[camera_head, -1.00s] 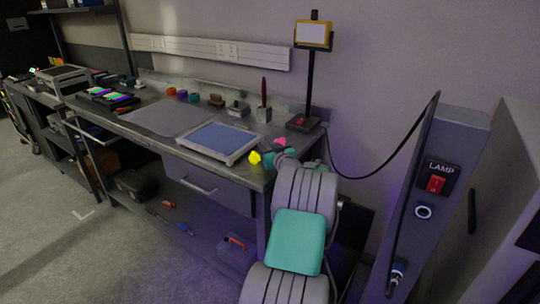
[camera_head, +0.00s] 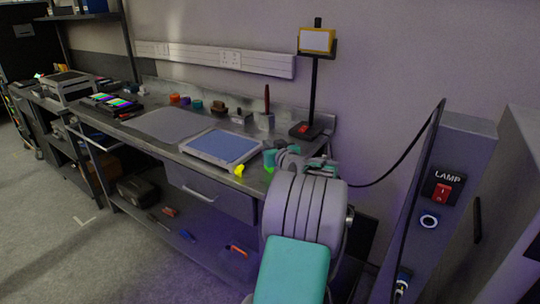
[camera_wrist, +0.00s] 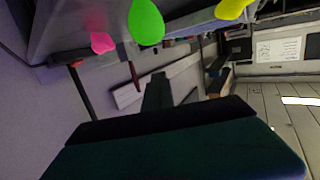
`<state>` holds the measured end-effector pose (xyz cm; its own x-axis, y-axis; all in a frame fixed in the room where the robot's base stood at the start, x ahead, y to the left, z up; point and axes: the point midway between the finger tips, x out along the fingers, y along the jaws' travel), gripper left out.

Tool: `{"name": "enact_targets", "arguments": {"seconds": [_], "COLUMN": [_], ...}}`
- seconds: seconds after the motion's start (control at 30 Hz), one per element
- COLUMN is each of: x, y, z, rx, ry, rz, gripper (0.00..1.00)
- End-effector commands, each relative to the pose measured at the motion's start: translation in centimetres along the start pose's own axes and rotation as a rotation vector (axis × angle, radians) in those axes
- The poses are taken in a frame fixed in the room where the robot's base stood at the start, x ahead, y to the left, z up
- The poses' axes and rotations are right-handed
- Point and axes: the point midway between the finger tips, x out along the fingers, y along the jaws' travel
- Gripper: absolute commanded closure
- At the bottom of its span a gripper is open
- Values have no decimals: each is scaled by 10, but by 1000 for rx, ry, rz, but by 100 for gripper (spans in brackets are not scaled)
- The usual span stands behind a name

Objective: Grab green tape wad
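The green tape wad (camera_wrist: 146,22) is a bright rounded lump at the top of the wrist view, between a pink wad (camera_wrist: 103,42) and a yellow wad (camera_wrist: 232,8). In the head view only a small patch of green (camera_head: 269,169) shows near the bench's right front corner, beside my gripper (camera_head: 292,160); the rest is hidden. The yellow wad also shows there (camera_head: 239,171), left of the green. No wad is seen between my fingers. The fingertips are too small and covered to show whether they are open.
The metal workbench (camera_head: 175,155) carries a blue-topped tray (camera_head: 222,146) just left of the wads. A lamp on a post (camera_head: 317,45) stands behind my gripper. A grey lamp-switch post (camera_head: 455,150) and its black cable stand to the right.

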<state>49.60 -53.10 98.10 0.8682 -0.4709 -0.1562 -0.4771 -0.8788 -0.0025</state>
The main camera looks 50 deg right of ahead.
Motion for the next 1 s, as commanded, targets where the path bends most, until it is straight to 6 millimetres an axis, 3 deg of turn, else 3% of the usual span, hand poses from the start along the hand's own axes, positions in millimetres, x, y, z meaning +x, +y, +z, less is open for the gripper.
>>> {"name": "enact_targets", "arguments": {"seconds": [0.03, 0.2, 0.4, 0.73, 1.0], "x": [-16, -57, -83, -87, -86], "y": [-7, -29, -42, -45, -45], "z": [-8, -23, -32, -34, -34], "rx": [-2, -4, -2, -2, -3], "ry": [2, 6, 5, 6, 7], "rz": [1, 1, 0, -1, -1], "gripper": [100, 100, 100, 100, 78]}}
